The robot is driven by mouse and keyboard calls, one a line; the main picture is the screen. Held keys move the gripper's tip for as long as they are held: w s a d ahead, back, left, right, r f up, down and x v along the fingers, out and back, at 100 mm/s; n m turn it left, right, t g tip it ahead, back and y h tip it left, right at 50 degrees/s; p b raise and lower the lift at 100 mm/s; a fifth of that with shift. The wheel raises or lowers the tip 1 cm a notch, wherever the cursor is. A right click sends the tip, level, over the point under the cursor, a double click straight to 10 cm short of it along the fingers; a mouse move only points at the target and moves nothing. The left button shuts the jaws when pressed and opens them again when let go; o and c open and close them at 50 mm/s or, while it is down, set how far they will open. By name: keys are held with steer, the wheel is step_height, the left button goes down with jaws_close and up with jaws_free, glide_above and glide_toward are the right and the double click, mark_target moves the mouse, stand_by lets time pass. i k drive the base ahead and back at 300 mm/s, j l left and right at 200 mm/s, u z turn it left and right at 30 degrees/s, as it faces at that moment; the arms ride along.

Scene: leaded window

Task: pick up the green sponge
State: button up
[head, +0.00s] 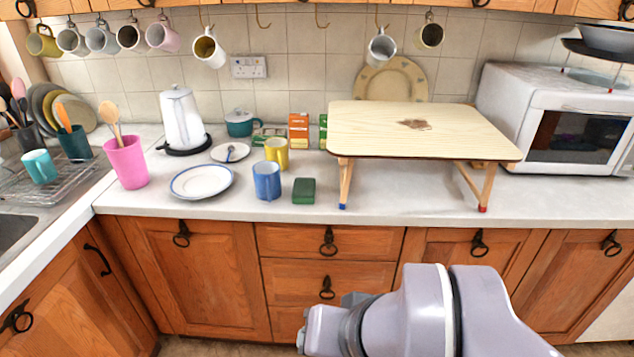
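A dark green block, which looks like the green sponge (304,191), lies on the pale worktop (400,201) close to its front edge. It sits just right of a blue mug (266,181) and left of the folding table's legs. My arm shows at the bottom of the head view, below the worktop edge and in front of the cupboards. Its end is at the lower middle, apart from the sponge. The fingers of my gripper cannot be made out.
A low wooden folding table (460,135) stands right of the sponge. A yellow mug (276,153) and a white plate (201,182) are behind and left. A pink cup (125,163), white kettle (182,120) and microwave (560,118) stand farther off.

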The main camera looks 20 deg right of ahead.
mark_target(304, 189)
steer(key=i+j+z, duration=1.3)
steer(key=j, duration=0.3)
steer(key=k+l, duration=0.05)
